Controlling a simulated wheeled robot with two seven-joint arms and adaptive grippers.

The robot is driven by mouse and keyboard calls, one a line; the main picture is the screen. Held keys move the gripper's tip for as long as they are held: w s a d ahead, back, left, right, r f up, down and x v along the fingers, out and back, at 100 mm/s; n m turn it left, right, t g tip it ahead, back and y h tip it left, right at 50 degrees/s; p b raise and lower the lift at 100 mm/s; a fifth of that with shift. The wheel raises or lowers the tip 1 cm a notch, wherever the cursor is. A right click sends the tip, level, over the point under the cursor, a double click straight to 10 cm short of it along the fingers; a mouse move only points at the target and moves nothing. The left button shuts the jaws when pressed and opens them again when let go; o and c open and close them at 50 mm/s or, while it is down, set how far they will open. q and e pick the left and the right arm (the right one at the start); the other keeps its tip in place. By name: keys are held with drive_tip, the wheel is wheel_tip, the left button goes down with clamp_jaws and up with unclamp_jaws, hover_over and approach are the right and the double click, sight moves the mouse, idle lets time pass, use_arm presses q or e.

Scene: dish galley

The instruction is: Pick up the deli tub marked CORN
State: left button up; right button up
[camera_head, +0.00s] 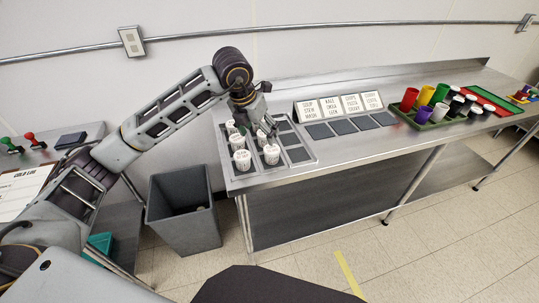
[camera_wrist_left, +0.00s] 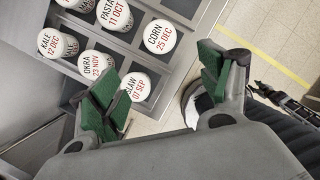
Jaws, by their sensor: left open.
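The deli tub marked CORN (camera_wrist_left: 159,37) is a white round tub with a printed lid reading 25 DEC. It stands upright near the tray's edge in the left wrist view. My left gripper (camera_wrist_left: 160,88) is open with green finger pads, and the CORN tub shows beyond the gap between them, apart from both. The SLAW tub (camera_wrist_left: 138,85) is nearer the left finger, which partly covers it. In the head view my left gripper (camera_head: 264,128) hangs over the tray (camera_head: 300,155) among the white tubs; I cannot tell there which is CORN. My right gripper is not in view.
Tubs marked PASTA (camera_wrist_left: 114,14), OKRA (camera_wrist_left: 95,63) and KALE (camera_wrist_left: 57,43) stand close by. A grey bin (camera_head: 184,210) stands on the floor left of the counter. Label signs (camera_head: 340,106) and a bin of coloured cups (camera_head: 433,115) lie to the right.

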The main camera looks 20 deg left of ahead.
use_arm(q)
drive_tip(key=shift+w+d+r+m+t, duration=0.15)
drive_tip(key=shift+w+m, duration=0.1)
drive_tip(key=shift+m, duration=0.25)
drive_tip(key=shift+w+d+r+m+t, duration=0.1)
drive_tip(key=shift+w+m+t, duration=0.1)
drive_tip(key=shift+m, duration=0.3)
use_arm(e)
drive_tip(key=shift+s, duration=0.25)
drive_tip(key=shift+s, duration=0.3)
use_arm(q)
drive_tip(key=shift+f, duration=0.15)
